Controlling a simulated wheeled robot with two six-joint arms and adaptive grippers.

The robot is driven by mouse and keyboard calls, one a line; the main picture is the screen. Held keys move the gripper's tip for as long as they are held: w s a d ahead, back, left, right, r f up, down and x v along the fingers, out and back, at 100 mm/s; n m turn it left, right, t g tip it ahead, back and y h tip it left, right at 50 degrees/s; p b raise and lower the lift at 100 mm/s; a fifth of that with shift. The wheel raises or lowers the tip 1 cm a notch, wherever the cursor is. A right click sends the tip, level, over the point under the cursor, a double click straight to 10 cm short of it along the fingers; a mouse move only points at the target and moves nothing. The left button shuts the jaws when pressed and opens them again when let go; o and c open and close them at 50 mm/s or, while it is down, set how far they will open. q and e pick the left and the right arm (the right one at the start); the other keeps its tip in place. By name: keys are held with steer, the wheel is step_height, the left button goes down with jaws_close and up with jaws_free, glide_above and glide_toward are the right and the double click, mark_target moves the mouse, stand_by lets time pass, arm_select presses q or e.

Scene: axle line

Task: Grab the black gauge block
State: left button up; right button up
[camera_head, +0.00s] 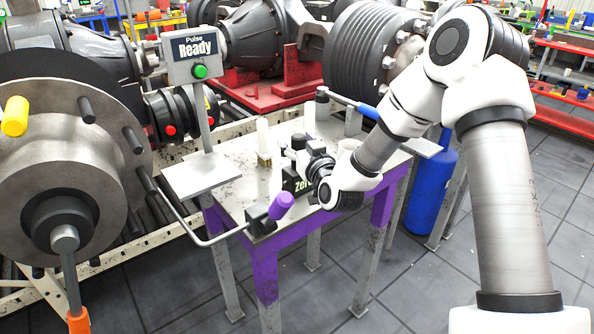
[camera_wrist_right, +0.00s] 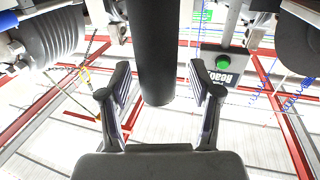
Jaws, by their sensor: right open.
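My right gripper (camera_head: 300,155) is over the table just above and beside this block, at the end of the arm from the right. In the right wrist view the fingers (camera_wrist_right: 158,72) are open and spread apart. A black cylindrical piece (camera_wrist_right: 155,45) shows between them, with a gap on each side; I cannot tell whether it belongs to the block. My left gripper is not in view.
The "Pulse Ready" sign with green button (camera_head: 193,55) stands on a post at the table's left. A purple-handled lever (camera_head: 281,205) is at the near edge. White upright pieces (camera_head: 263,140) stand behind. A large hub disc (camera_head: 60,170) is at the left.

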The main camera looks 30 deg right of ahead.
steer(key=shift+s+d, duration=0.1)
steer(key=c, duration=0.4)
jaws_close()
